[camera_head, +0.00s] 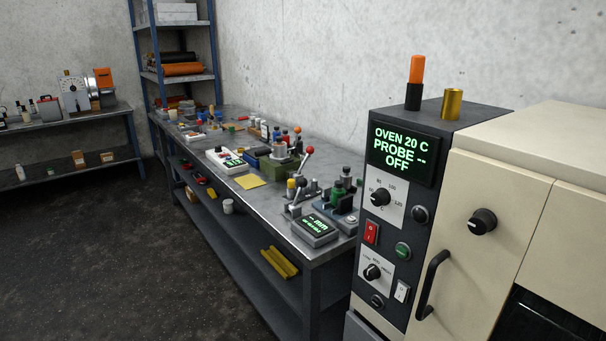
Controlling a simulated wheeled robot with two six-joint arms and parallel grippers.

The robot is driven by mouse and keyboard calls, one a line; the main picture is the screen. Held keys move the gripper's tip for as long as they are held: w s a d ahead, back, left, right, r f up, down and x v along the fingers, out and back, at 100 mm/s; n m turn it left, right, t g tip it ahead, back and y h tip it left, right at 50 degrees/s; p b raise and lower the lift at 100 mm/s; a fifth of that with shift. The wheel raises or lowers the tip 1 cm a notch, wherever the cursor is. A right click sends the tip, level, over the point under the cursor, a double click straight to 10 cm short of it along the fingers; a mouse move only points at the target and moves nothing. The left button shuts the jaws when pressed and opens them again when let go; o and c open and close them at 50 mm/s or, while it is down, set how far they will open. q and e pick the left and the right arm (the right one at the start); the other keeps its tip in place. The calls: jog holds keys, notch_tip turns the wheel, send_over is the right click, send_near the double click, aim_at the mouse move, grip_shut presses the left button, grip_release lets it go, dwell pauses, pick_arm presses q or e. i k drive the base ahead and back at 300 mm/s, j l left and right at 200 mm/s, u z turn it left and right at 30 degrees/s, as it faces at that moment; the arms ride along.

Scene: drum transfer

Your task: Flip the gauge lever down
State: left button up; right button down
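A small gauge unit (315,229) with a lit green display sits at the near end of the long workbench. Its readout seems to end in "mm", but the digits are too small to read. Just behind it a lever with a red ball knob (308,150) stands raised, its metal rod slanting up to the right from a grey base. I cannot tell for certain whether this lever belongs to the gauge unit. Neither of my grippers is in view.
A cream oven (490,190) with a dark control panel stands at the near right. Dark floor (120,250) left of the bench is clear.

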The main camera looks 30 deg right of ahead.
aim_at(302, 182)
jog(key=i+j+z, duration=0.3)
jog(key=i, duration=0.2)
jog(key=i+j+z, duration=0.25)
jog(key=i, duration=0.3)
